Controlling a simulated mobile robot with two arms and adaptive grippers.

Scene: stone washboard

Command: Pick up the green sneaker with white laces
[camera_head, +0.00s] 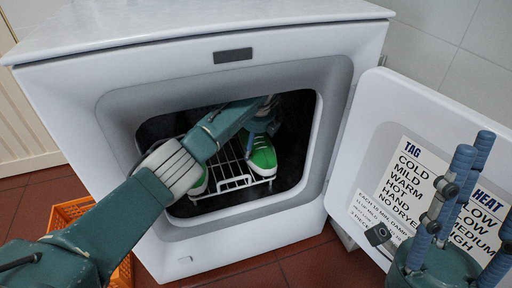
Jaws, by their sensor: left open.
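A green sneaker (263,153) with a white sole and white laces sits on a wire rack inside the dryer drum. A second green shoe part (199,184) with a white edge shows at the rack's left, mostly hidden by my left arm. My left gripper (259,128) is inside the drum, open, just above and behind the sneaker's toe. I cannot tell whether it touches the shoe. The rear of the sneaker is hidden. My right gripper (462,190) stands at the lower right with its blue fingers pointing up, partly cut off and away from the shoes.
The white dryer (240,262) has a round-cornered opening around my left arm. Its open door (366,120), with a printed label, fills the right side behind my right gripper. A white wire rack (235,182) lies in the drum. An orange crate (66,212) stands on the floor at left.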

